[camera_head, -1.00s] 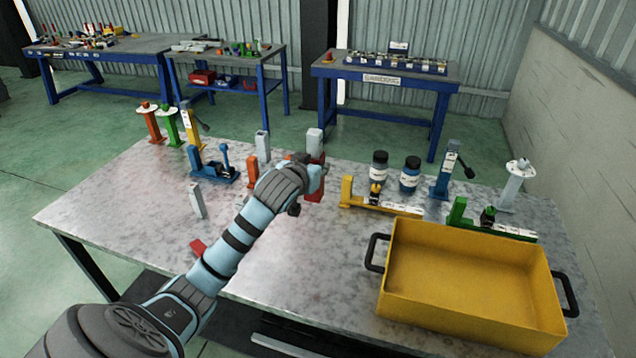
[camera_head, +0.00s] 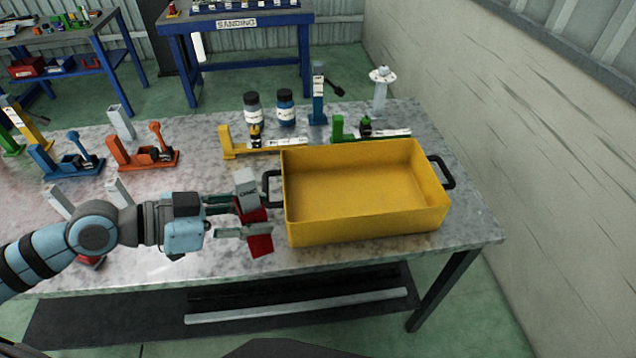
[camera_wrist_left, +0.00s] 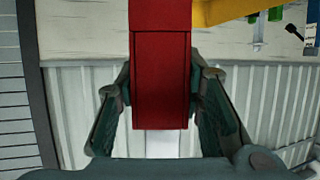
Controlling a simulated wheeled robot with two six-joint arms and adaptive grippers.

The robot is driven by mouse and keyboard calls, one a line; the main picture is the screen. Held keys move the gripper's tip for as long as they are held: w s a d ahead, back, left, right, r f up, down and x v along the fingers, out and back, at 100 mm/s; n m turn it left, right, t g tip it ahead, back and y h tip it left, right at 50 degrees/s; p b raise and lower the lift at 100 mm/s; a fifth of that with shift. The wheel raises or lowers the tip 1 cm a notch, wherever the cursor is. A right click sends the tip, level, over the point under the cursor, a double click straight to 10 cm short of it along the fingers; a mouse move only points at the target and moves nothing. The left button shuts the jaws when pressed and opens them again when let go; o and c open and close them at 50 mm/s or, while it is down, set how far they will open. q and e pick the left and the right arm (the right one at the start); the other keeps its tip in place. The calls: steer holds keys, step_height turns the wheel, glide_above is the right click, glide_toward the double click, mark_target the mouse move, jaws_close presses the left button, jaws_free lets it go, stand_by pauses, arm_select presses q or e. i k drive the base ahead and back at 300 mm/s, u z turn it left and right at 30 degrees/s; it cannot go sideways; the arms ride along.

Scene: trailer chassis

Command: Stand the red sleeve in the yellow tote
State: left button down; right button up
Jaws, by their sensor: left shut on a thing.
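My left gripper (camera_head: 253,218) is shut on the red sleeve (camera_head: 260,246), just left of the yellow tote (camera_head: 365,228). The sleeve is close to upright, tilted a little, with red showing above and below the fingers. A pale grey labelled piece (camera_head: 246,182) shows at its upper end. In the left wrist view the red sleeve (camera_wrist_left: 162,80) fills the space between both fingers, with a pale part (camera_wrist_left: 161,143) beyond its end. The tote is empty and open at the top, and one corner shows in that view (camera_wrist_left: 215,10). My right gripper is not in view.
The tote's left black handle (camera_head: 268,188) is close to the sleeve. Orange (camera_head: 125,155) and blue (camera_head: 50,163) parts stand left. The table's right end is clear.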

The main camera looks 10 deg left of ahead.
mark_target(368, 207)
steer(key=z, duration=0.85)
steer(key=k, duration=1.15)
steer(key=z, duration=1.4)
steer(key=i, duration=1.7)
steer(key=u, duration=1.4)
steer(key=i, duration=0.8)
steer(key=u, duration=0.9)
